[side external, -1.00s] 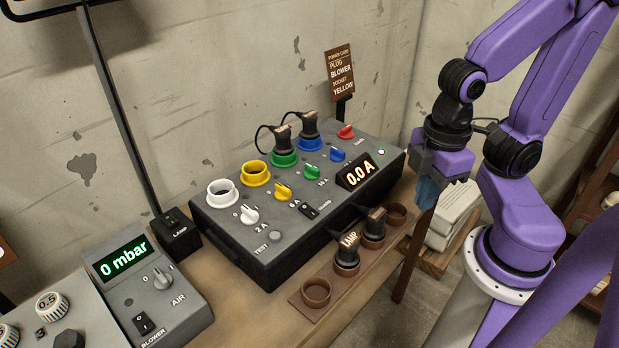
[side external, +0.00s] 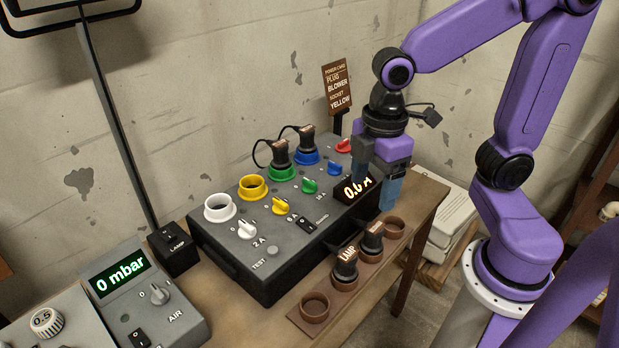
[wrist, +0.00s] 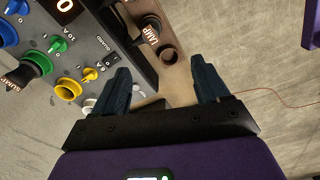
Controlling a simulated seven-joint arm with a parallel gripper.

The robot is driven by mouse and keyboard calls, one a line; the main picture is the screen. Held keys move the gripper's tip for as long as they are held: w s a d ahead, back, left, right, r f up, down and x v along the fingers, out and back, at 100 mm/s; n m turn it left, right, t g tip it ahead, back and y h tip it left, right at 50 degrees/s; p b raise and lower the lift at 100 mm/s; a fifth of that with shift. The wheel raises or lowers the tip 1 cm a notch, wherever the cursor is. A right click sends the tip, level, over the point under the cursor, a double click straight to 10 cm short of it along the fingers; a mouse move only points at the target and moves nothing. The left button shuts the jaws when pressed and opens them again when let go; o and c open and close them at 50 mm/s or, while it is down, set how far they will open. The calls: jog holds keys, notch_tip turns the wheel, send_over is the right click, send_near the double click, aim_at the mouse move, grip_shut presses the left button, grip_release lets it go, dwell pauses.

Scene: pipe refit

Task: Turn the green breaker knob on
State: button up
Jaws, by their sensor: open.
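The green breaker knob (side external: 309,185) sits on the sloped top of the grey power box (side external: 222,240), between the yellow knob (side external: 280,206) and the blue knob (side external: 335,168). My gripper (side external: 377,188) is open and empty, pointing down by the right end of the box, in front of the current display (side external: 353,190). It is to the right of the green knob and apart from it. In the wrist view its fingers (wrist: 165,85) are spread wide.
Plugs stand in the green and blue sockets (side external: 307,157). A brown rack (side external: 316,307) with plugs lies along the box's front. A sign (side external: 337,88) stands behind the box. A lamp post (side external: 105,110) rises at left, by the air panel (side external: 155,300).

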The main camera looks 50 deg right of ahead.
jog(key=w+d+r+n, duration=0.1)
jog(key=w+d+n, duration=0.1)
jog(key=w, duration=1.2)
jog(key=n, duration=0.2)
send_over(310, 181)
notch_tip(310, 181, down, 18)
jog(key=shift+r, duration=0.2)
jog(key=c, duration=1.1)
